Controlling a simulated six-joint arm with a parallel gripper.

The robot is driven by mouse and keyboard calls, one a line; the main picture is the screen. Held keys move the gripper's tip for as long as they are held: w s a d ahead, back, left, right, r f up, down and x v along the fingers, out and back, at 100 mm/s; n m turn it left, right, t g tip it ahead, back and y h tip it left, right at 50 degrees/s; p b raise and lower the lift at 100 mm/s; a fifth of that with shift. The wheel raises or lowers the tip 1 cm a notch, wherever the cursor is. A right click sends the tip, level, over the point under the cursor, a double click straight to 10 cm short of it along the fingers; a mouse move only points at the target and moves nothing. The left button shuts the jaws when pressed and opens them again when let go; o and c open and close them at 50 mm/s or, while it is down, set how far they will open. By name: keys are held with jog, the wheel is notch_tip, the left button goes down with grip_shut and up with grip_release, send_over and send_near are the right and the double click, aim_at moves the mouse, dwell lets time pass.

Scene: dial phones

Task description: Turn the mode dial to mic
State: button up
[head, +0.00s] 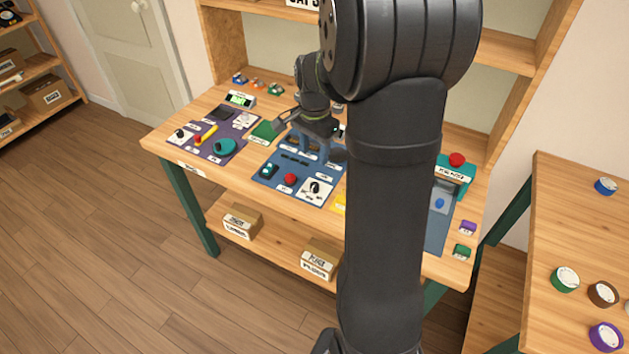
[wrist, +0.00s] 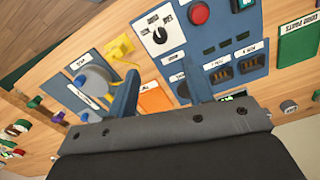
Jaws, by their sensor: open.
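The mode dial appears to be the black knob with a white pointer line on a square white plate (head: 316,190), at the front of the middle blue panel. In the wrist view the dial (wrist: 159,35) is near the top centre, with small labels around it too small to read surely. My gripper (wrist: 163,85) is open and empty, its two blue fingers apart. The dial lies beyond the fingertips, not between them. In the head view my gripper (head: 318,152) hangs over the back part of the blue panel, behind the dial.
A red button (head: 290,179) is beside the dial. Sockets (wrist: 235,69) and an orange piece (wrist: 155,98) lie near the fingers. A yellow piece (wrist: 119,48) sits at the panel's edge. My arm hides the bench's right middle in the head view.

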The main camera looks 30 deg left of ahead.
aim_at(314, 185)
notch_tip(314, 185, down, 12)
jog(key=shift+r, duration=0.1)
jog(key=shift+c, duration=0.2)
jog(key=c, duration=1)
